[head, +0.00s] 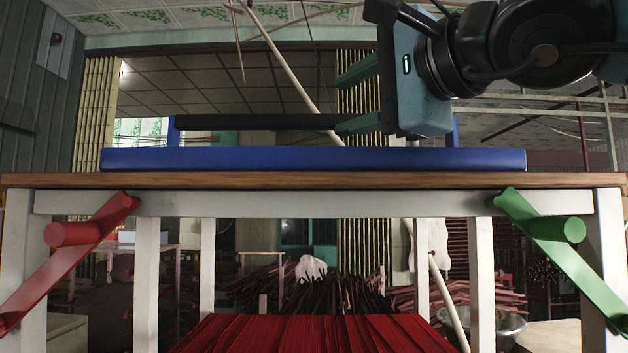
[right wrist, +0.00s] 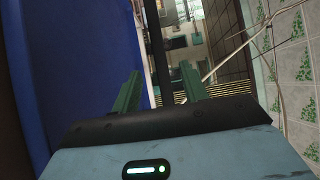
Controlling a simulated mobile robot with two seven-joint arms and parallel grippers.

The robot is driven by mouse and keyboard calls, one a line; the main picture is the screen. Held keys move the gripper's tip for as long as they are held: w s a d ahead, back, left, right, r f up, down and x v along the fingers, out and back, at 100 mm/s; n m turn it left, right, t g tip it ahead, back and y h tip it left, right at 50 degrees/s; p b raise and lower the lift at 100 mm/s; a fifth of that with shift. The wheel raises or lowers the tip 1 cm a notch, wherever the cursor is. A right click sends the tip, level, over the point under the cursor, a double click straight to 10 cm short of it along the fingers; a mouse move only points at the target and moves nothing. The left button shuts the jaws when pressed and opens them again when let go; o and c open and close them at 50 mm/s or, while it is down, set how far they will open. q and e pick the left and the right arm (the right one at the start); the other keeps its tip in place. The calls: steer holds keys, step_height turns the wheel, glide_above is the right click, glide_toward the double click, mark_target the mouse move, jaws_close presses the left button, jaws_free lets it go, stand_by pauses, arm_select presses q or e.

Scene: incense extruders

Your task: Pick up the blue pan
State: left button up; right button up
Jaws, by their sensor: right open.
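The blue pan (head: 313,159) rests on the wooden tabletop. In the right wrist view the pan (right wrist: 75,70) fills the left side. My right gripper (head: 350,97) is above the pan's right half, its green fingers pointing left. Its fingers are open and empty, and the lower one overlaps the bar's right part. In the right wrist view the dark bar shows between the fingertips of the gripper (right wrist: 158,82); whether they touch it I cannot tell. My left gripper is out of view.
The wooden tabletop (head: 60,181) stands on white legs. A red angled bracket (head: 75,255) is at its front left and a green one (head: 545,240) at its front right. Red material (head: 310,335) lies below. The space above the tabletop's left is clear.

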mark_target(319, 120)
steer(key=shift+d+x, duration=0.2)
steer(key=shift+x, duration=3.15)
steer(key=shift+d, duration=0.1)
jaws_close()
